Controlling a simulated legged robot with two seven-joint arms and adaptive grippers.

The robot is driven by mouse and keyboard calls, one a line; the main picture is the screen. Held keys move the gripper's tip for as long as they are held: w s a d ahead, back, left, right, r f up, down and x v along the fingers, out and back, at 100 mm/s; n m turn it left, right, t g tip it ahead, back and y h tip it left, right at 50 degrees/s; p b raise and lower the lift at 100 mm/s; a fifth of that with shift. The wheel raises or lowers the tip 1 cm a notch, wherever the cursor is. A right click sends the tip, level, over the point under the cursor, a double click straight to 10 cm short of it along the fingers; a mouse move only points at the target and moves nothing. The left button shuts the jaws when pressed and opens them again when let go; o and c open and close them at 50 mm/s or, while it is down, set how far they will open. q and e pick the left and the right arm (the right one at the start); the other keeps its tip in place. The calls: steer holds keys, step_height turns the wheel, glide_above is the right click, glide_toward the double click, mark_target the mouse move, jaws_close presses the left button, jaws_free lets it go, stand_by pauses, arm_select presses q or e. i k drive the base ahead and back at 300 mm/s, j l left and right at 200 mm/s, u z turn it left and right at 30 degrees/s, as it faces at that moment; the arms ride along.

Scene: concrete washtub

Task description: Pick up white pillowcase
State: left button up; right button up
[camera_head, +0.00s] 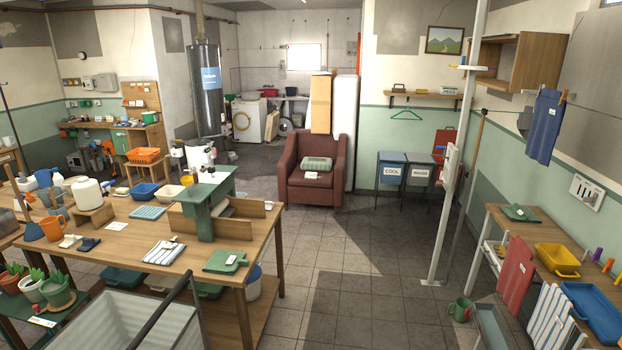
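I cannot tell for certain which item is the white pillowcase. A folded white cloth with dark stripes (164,253) lies flat near the front edge of the wooden table (120,258). A white and blue striped cloth (549,316) hangs over the front of the right-hand bench (520,228). A folded pale green cloth or cushion (317,163) lies on the seat of the dark red armchair (300,187), with a small white card (312,176) in front of it. Neither of my grippers shows in the head view.
A ribbed pale tub (135,325) stands at the front left, with a dark bar across it. A green press-like device (205,210) stands on the table. A white post (452,170) rises at right. A green mug (461,309) sits low at right. The tiled floor in the middle is clear.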

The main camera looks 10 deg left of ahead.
mark_target(309, 175)
steer(key=i+l, duration=0.1)
steer(key=i, duration=1.75)
steer(key=i+z, duration=0.1)
steer(key=i, duration=3.65)
steer(key=i+z, duration=0.1)
steer(key=i, duration=1.8)
